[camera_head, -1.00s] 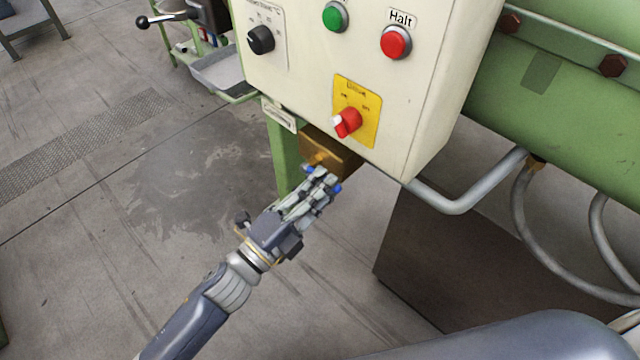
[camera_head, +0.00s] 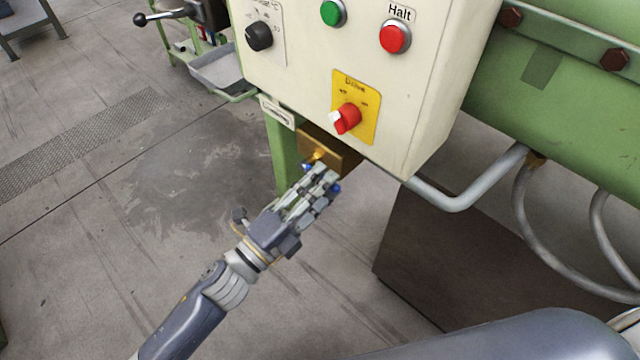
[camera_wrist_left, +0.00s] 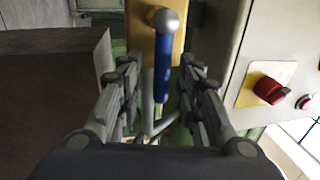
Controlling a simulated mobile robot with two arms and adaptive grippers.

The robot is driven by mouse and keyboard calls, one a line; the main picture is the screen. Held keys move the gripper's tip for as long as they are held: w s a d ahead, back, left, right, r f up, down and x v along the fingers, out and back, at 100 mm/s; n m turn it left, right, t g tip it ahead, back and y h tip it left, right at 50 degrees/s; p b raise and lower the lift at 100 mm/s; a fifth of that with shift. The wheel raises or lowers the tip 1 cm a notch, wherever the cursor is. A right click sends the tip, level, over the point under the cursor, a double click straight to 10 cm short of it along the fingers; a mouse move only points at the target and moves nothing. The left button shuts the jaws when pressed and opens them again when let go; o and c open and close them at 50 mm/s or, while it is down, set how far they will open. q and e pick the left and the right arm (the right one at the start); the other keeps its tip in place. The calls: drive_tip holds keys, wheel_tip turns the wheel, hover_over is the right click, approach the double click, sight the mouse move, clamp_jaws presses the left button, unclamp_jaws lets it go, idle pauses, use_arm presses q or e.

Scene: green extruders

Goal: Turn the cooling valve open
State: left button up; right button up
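The cooling valve is a brass block (camera_head: 325,148) under the cream control box, with a small label plate (camera_head: 278,112) beside it. Its lever handle (camera_wrist_left: 161,85) is blue with a silver rounded end in the wrist view, in front of the brass block (camera_wrist_left: 148,45). My left gripper (camera_head: 322,178) is at the lever. In the wrist view the left gripper's fingers (camera_wrist_left: 158,88) stand on either side of the handle, with gaps showing. In the head view they hide the handle's middle; blue bits show at both sides. My right gripper is not in view.
The control box (camera_head: 300,75) has green (camera_head: 333,13) and red (camera_head: 395,37) buttons, a black knob (camera_head: 259,36) and a red switch (camera_head: 346,119) close above the valve. A grey pipe (camera_head: 465,195) and dark cabinet (camera_head: 430,260) are at right.

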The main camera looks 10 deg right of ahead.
use_arm(q)
drive_tip(key=v, duration=1.2)
idle(0.5)
